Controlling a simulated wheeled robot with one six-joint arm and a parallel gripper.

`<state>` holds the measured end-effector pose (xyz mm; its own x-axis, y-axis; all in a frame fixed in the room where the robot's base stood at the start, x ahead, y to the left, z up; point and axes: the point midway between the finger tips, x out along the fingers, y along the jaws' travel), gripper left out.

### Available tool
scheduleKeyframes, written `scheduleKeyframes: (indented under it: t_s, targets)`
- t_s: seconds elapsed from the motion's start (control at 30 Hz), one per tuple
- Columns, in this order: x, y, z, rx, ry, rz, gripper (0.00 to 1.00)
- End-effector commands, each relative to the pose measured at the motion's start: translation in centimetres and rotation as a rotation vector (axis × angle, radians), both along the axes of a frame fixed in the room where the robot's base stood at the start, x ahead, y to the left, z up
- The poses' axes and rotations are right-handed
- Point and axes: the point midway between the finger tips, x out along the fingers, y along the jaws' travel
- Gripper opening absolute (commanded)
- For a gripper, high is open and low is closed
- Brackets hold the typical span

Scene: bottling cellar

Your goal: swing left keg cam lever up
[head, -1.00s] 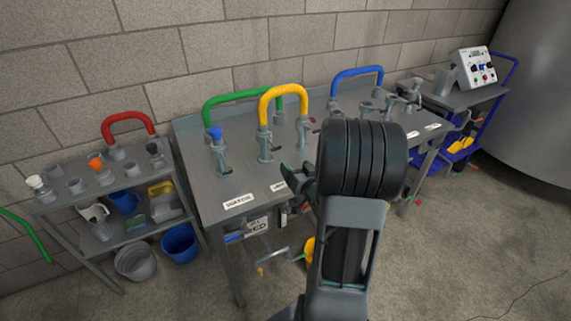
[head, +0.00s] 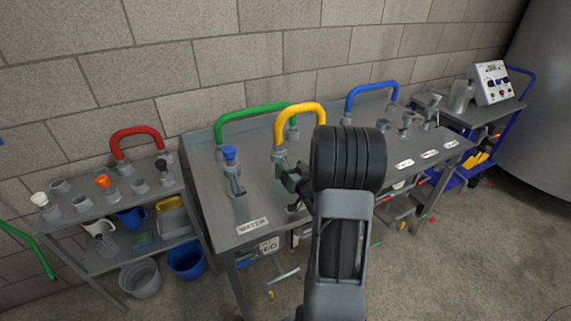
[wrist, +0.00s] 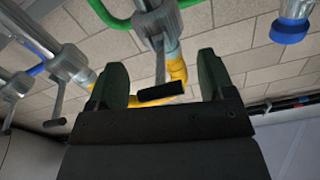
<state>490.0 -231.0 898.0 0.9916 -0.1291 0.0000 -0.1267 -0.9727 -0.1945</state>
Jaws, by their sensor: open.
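In the wrist view a grey lever (wrist: 158,60) with a black grip (wrist: 160,92) hangs from a metal fitting (wrist: 155,22) joined to the yellow hose. My gripper (wrist: 162,85) is open, with one dark green finger on each side of the black grip; I see a gap on both sides. In the head view my gripper (head: 291,184) is beside the yellow hose (head: 300,108), near its left fitting. My own wrist hides the lever and the hose's right end there. I cannot read a label naming this lever.
A blue-capped fitting (head: 230,170) stands left on the steel bench (head: 208,192), behind a WATER label (head: 252,226). A green hose (head: 245,113) arches behind. Two more levers (wrist: 56,105) hang at left in the wrist view. A shelf (head: 105,265) with buckets stands left.

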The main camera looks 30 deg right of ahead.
Motion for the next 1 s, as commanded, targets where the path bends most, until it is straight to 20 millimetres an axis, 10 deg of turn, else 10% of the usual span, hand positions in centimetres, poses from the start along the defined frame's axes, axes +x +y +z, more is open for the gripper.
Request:
scheduleKeyframes:
  t_s: [0.4, 1.0]
  targets:
    - [0.19, -0.14, -0.02, 0.0, 0.0, -0.002, 0.75]
    - [0.17, -0.17, -0.03, 0.0, 0.001, -0.003, 0.18]
